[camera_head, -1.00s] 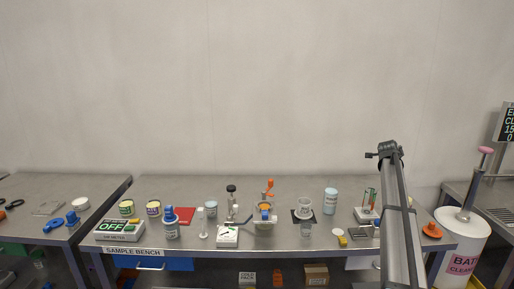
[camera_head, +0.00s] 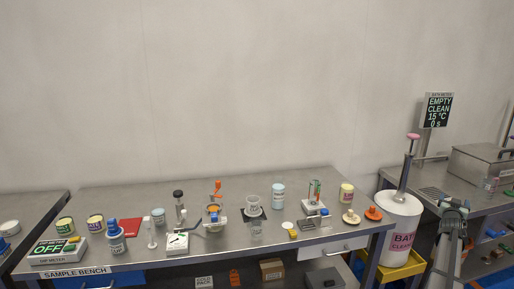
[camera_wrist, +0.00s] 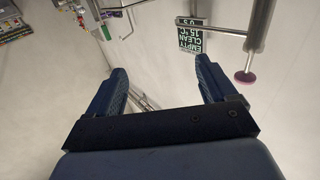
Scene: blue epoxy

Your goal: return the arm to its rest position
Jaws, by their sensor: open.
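My gripper (camera_wrist: 165,82) shows in the wrist view with its two blue fingers wide apart. Nothing is between the fingers except the far wall and some thin metal rods. My arm (camera_head: 450,235) stands at the right in the head view, in front of the side bench and beside the white bath drum. I cannot make out the fingers in the head view.
The sample bench (camera_head: 110,190) holds several jars, bottles and instruments. The white drum (camera_head: 402,215) with a pink-topped rod (camera_head: 407,165) stands right of it. A display (camera_head: 437,110) reads EMPTY CLEAN; it appears upside down in the wrist view (camera_wrist: 190,38).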

